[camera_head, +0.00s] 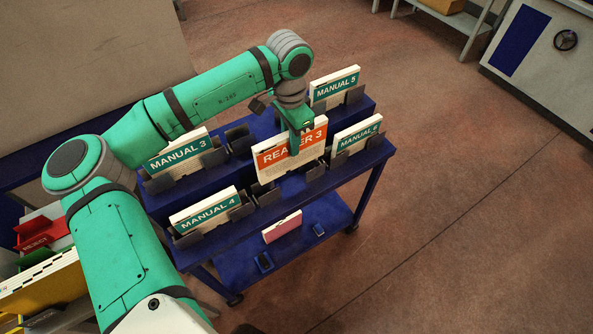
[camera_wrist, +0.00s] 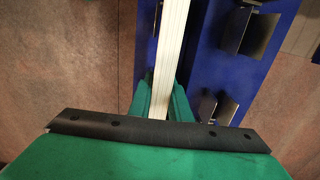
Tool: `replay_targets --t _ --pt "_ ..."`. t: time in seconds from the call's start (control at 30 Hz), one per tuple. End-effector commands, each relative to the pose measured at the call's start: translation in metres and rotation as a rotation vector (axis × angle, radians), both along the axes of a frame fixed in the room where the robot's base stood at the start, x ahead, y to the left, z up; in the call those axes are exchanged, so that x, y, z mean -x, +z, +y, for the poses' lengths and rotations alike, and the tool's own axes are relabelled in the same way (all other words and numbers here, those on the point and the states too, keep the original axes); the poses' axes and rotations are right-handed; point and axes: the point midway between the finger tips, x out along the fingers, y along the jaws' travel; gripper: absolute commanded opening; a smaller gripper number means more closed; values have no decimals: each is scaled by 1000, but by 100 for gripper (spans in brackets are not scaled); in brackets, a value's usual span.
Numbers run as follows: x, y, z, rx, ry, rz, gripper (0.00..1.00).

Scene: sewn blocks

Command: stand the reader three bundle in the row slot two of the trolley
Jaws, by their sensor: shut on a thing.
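The reader three bundle (camera_head: 277,168) is white with an orange label reading READER 3. It is upright in the head view, at the middle of the trolley (camera_head: 213,248), between the manual 4 and manual 6 bundles. My gripper (camera_head: 296,143) is shut on its top edge from above. In the wrist view the bundle's pale page edges (camera_wrist: 173,50) run between the green fingers (camera_wrist: 162,103). Dark holders (camera_head: 268,194) of the front row are close to its lower edge. I cannot tell whether it rests in them or hangs just above.
Manual 3 (camera_head: 178,153) and manual 5 (camera_head: 334,86) stand in the back row. Manual 4 (camera_head: 205,211) and manual 6 (camera_head: 357,136) stand in the front row. A pink block (camera_head: 282,227) is on the lower shelf. Floor right of the trolley is clear.

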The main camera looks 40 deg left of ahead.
Motion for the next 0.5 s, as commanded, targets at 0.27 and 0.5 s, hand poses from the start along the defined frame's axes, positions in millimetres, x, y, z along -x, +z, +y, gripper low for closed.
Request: replay_targets --t 0.27,0.5 --pt "3 -44 4 -1 7 1 0" --pt "0 -59 0 0 1 0 0"
